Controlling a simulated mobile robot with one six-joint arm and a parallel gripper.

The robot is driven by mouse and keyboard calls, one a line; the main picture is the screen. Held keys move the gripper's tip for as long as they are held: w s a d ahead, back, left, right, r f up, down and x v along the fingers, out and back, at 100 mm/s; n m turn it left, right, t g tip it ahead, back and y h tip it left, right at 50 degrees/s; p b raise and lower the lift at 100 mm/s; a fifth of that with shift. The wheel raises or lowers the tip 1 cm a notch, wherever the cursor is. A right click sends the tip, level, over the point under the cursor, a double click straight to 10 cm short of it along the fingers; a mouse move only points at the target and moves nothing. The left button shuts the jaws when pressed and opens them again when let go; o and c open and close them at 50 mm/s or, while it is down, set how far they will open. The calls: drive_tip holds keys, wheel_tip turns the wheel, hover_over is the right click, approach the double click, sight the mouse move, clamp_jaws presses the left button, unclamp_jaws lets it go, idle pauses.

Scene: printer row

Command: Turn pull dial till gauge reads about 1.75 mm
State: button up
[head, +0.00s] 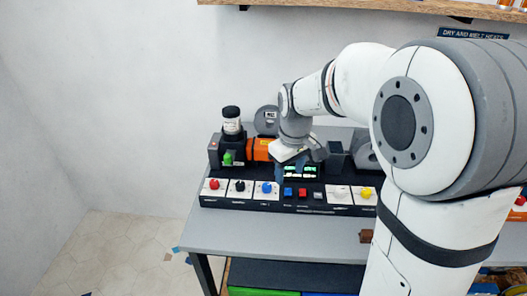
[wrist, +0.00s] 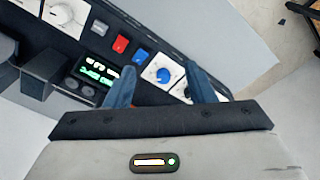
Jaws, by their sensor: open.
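A control panel carries a row of dials: red (head: 214,184), black (head: 239,185), blue (head: 266,187), white (head: 338,192) and yellow (head: 366,193). Their labels are too small to read, so I cannot tell which is the pull dial. A small dark display (head: 300,171) shows green and white readouts, also in the wrist view (wrist: 98,68); its digits are illegible. My gripper (head: 290,168) is above the panel. In the wrist view its open, empty fingers (wrist: 156,56) lie on either side of the blue dial (wrist: 162,74); contact cannot be told.
Blue (head: 288,192), red (head: 303,193) and grey (head: 318,195) buttons sit between the blue and white dials. Behind the panel stand an orange unit (head: 258,149) and a dark-capped jar (head: 232,121). The grey table (head: 270,236) is mostly clear in front.

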sight(267, 185)
drive_tip(key=w+a+f+n, duration=0.1)
drive_tip(key=w, duration=0.2)
drive_tip(key=w+a+f+n+p, duration=0.1)
drive_tip(key=w+a+f, duration=0.1)
drive_tip(key=w, duration=0.1)
drive_tip(key=w+a+f+n+g, duration=0.1)
drive_tip(key=w+a+f, duration=0.1)
drive_tip(key=w, duration=0.1)
drive_tip(key=shift+n, duration=0.3)
drive_tip(key=shift+a+f, duration=0.1)
drive_tip(key=shift+f, duration=0.2)
wheel_tip(267, 185, down, 8)
drive_tip(key=shift+r+p, duration=0.25)
drive_tip(key=shift+p, duration=0.55)
drive_tip(key=shift+c, duration=0.4)
drive_tip(key=c, duration=0.9)
